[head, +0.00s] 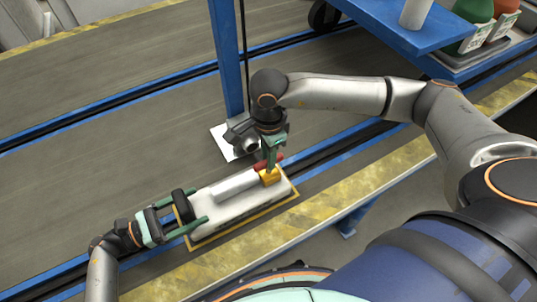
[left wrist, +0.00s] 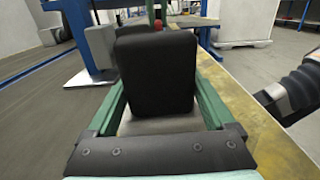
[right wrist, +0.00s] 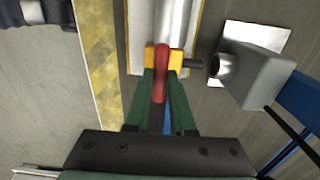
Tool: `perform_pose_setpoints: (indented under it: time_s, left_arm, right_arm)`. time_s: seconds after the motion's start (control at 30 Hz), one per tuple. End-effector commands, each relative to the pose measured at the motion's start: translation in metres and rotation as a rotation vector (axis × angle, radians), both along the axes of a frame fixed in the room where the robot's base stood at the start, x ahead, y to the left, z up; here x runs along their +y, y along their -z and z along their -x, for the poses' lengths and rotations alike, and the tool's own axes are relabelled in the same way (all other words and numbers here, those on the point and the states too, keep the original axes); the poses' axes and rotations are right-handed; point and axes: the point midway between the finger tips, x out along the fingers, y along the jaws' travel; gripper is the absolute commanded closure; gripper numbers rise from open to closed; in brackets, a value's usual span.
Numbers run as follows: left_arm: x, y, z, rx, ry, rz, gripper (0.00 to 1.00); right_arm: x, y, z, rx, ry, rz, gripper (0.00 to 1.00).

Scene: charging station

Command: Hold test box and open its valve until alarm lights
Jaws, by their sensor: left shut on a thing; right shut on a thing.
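The test box (head: 226,207) is a long pale box with a silver cylinder on top, lying on a yellow-edged base. My left gripper (head: 190,208) is shut on the black block (left wrist: 155,75) at its left end, one green finger on each side. At the right end is a yellow valve body (right wrist: 175,60) with a red handle (right wrist: 160,75). My right gripper (right wrist: 160,92) comes from above and is shut on the red handle, its fingertips partly hiding it. I cannot make out a lit alarm light.
A grey device with a round nozzle (right wrist: 250,75) stands by a white plate and blue post (head: 225,50), close to the valve. A blue shelf (head: 385,22) with bottles is at upper right. A yellow worn strip (head: 370,165) edges the belt. The grey belt is clear at left.

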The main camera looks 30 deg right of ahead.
Motion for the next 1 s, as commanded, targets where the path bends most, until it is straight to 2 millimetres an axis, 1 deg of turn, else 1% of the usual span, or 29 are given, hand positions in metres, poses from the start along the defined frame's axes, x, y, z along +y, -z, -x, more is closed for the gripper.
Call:
perform_pose_setpoints:
  time_s: [0.17, 0.2, 0.43, 0.47, 0.67, 0.77, 0.87, 1.0]
  left_arm:
    - [0.001, 0.001, 0.000, 0.001, -0.002, -0.002, 0.90]
    - [0.001, 0.001, 0.000, 0.001, -0.002, -0.002, 0.90]
    - [0.001, 0.001, 0.000, 0.001, -0.002, -0.002, 0.90]
    - [0.001, 0.001, 0.000, 0.001, -0.002, -0.002, 0.90]
    - [0.001, 0.001, 0.000, 0.001, -0.001, -0.001, 0.90]
    - [0.001, 0.001, 0.000, 0.001, -0.001, -0.001, 0.90]
    - [0.001, 0.001, 0.000, 0.001, -0.001, -0.001, 0.90]
    - [0.001, 0.001, 0.000, 0.001, -0.001, -0.001, 0.90]
  right_arm:
    - [-0.001, 0.000, -0.001, -0.001, 0.002, 0.001, 1.00]
    - [-0.001, 0.000, -0.001, -0.001, 0.002, 0.001, 0.75]
    - [0.000, 0.000, 0.000, -0.001, 0.001, 0.001, 0.49]
    - [0.000, 0.000, 0.000, -0.001, 0.001, 0.001, 0.47]
    - [0.000, 0.000, 0.000, -0.001, 0.000, 0.000, 0.47]
    - [0.000, -0.004, -0.001, -0.002, -0.001, 0.000, 0.47]
    - [0.000, -0.015, -0.001, -0.004, -0.001, -0.001, 0.47]
    - [0.000, -0.043, -0.002, -0.006, 0.000, -0.001, 0.47]
